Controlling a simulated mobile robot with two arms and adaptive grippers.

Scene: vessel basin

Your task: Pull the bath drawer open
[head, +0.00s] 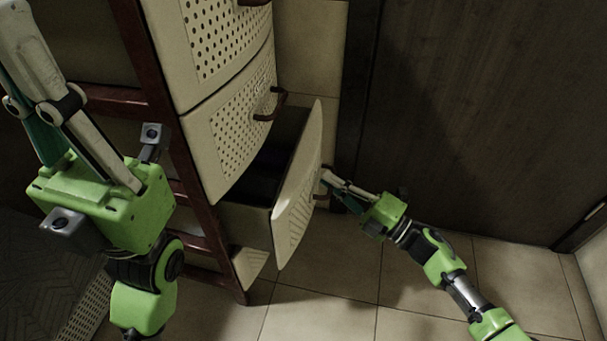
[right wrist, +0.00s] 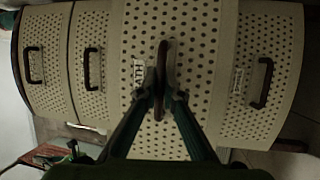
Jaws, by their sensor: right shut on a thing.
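The drawer I take as the bath drawer (head: 296,195) is a cream, perforated-front drawer low in the cabinet. It stands well out from the cabinet, with its dark inside showing. My right gripper (head: 328,180) is shut on its dark handle (head: 322,190). In the right wrist view the fingers (right wrist: 160,88) close on the brown handle (right wrist: 163,60) across the drawer front (right wrist: 205,50). A small label (right wrist: 138,74) beside it is too blurred to read surely. My left gripper (head: 40,60) is raised at the upper left, away from the drawer; its finger opening is unclear.
The dark red cabinet frame (head: 147,60) holds further drawers; the one above (head: 235,130) is shut. A dark wooden door or panel (head: 480,110) stands at the right. The tiled floor (head: 325,295) in front of the open drawer is clear except for my right arm.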

